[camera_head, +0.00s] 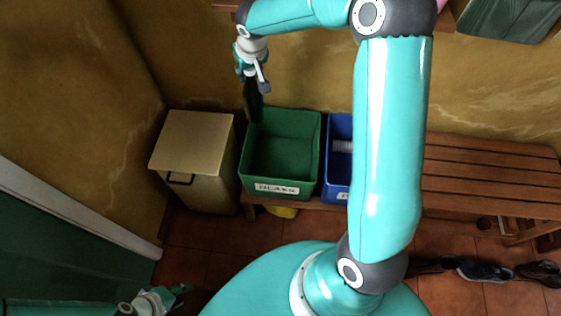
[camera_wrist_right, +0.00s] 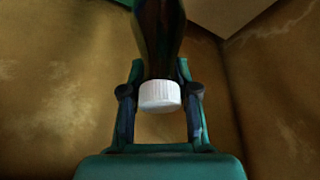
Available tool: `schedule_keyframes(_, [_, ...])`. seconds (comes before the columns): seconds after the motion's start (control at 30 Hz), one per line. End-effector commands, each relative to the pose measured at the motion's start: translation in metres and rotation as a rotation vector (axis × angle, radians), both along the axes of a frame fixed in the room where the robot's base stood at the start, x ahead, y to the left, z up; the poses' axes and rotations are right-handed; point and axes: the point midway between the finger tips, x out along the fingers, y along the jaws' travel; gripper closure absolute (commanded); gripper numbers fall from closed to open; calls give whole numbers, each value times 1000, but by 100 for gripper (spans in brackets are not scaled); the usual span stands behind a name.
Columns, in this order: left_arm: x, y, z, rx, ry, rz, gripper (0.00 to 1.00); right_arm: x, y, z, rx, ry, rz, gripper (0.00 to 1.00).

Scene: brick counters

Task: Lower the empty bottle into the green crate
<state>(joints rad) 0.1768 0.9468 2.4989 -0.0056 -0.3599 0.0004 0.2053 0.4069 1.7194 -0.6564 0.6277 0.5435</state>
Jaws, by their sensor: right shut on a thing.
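The bottle (camera_head: 254,104) is dark and hangs from my right gripper (camera_head: 254,78) in the head view. In the right wrist view the bottle (camera_wrist_right: 158,40) has a white cap (camera_wrist_right: 160,95) between the fingers of my right gripper (camera_wrist_right: 160,100), which is shut on it. The green crate (camera_head: 278,189) has a label reading GLASS and looks empty. The bottle's lower end overlaps the crate's back left corner in the picture; I cannot tell its height above the rim. My left gripper (camera_head: 168,298) is low at the left, away from the crate; its finger opening is unclear.
A blue crate (camera_head: 338,188) stands close to the right of the green one, partly hidden by my arm. A beige lidded bin (camera_head: 196,142) stands to the left. A slatted wooden bench (camera_head: 490,180) extends right. Shoes (camera_head: 485,271) lie on the tiled floor.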

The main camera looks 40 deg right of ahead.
Motion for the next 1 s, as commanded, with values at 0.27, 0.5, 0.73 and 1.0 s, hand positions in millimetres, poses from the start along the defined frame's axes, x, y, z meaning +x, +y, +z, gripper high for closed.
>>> schedule_keyframes(0.27, [0,0,-32,0,0,0,60,-7,-31,-25,-1,-2,-65,100])
schedule_keyframes(0.5, [0,0,-43,0,0,0,60,-8,-34,-40,0,0,-71,100])
schedule_keyframes(0.73, [0,0,-66,0,-1,0,60,-9,-34,-76,1,2,-70,100])
schedule_keyframes(1.0, [0,0,-90,0,0,0,60,-9,-35,-116,0,0,-71,100])
